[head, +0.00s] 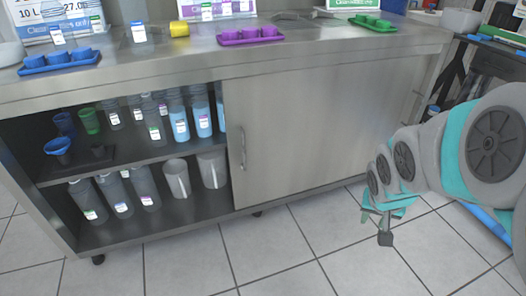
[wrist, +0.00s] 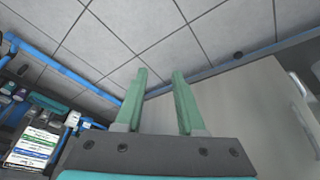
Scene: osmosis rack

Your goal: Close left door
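The steel cabinet (head: 345,82) has its left half open. A flat sliding door panel (head: 310,135) covers the middle and right; I cannot tell whether another door lies behind it. An upright bar handle (head: 242,147) is near the panel's left edge. My gripper (head: 383,215) hangs in front of the cabinet's right part, well right of the handle and apart from it. In the wrist view, its two green fingers (wrist: 160,78) are apart with nothing between them. A grey panel surface (wrist: 255,105) fills the right of that view, with a pale handle-like part (wrist: 300,88) at the edge.
The open shelves hold bottles (head: 180,122), grey jugs (head: 212,168) and a blue funnel (head: 57,147). Blue (head: 60,60), purple (head: 250,36) and green (head: 372,22) trays stand on top. The tiled floor (head: 300,255) in front is clear. A blue-edged rack stands at the right.

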